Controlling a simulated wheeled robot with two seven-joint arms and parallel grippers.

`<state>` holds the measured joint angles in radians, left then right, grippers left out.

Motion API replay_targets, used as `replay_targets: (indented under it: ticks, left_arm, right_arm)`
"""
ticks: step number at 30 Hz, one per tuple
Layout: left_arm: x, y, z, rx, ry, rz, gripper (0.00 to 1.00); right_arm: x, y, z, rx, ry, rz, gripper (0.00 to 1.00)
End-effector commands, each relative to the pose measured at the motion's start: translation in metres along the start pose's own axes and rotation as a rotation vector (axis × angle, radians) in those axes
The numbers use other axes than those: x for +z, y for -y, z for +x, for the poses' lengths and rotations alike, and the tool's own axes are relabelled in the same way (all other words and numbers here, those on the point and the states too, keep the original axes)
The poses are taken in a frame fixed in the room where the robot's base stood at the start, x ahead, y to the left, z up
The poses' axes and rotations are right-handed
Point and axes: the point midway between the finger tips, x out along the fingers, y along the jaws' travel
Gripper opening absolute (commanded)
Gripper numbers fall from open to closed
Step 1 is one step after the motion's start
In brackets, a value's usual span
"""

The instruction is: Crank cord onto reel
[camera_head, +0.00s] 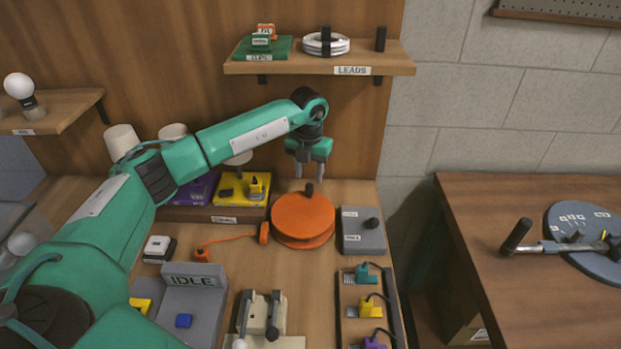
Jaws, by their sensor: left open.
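The orange reel (303,217) stands on the bench below the shelf, with a dark upright crank knob (309,188) on its top. An orange cord (232,239) runs left from the reel, past an orange plug piece (264,233), to an orange end piece (202,254) on the bench. My left gripper (309,172) points down just above the knob, with its fingers apart and nothing seen between them. Whether the fingertips reach around the knob I cannot tell. My right gripper is not in view.
A yellow tray (241,190) lies behind left. A grey IDLE stand (194,290), a beige clamp (262,315) and a rack of coloured plugs (369,306) are in front. The LEADS shelf (390,62) overhangs behind.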

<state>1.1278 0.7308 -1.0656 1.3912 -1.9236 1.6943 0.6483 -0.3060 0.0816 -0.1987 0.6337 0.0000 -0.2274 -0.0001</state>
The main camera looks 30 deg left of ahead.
Motion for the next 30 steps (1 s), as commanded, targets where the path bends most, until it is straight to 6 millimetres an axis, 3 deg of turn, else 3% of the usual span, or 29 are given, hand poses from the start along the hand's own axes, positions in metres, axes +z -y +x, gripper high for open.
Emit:
replay_targets:
  ticks: [3,7,17,19,24,30]
  left_arm:
    - [-0.001,0.0,0.017,0.0,-0.002,0.0,0.43]
    - [0.0,0.0,0.031,0.0,-0.001,0.0,0.43]
    - [0.0,0.0,0.038,0.0,0.0,0.001,0.43]
    - [0.0,0.0,0.038,0.0,0.0,0.001,0.35]
    - [0.0,0.0,0.037,0.0,0.0,0.001,0.02]
    - [-0.001,-0.001,0.037,0.0,0.0,0.002,0.0]
  right_arm:
    - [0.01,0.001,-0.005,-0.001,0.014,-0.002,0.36]
    - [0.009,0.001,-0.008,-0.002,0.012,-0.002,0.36]
    - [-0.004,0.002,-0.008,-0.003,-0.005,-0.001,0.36]
    - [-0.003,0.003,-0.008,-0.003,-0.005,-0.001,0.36]
    - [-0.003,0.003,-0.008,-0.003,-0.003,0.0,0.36]
    - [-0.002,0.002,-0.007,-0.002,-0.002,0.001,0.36]
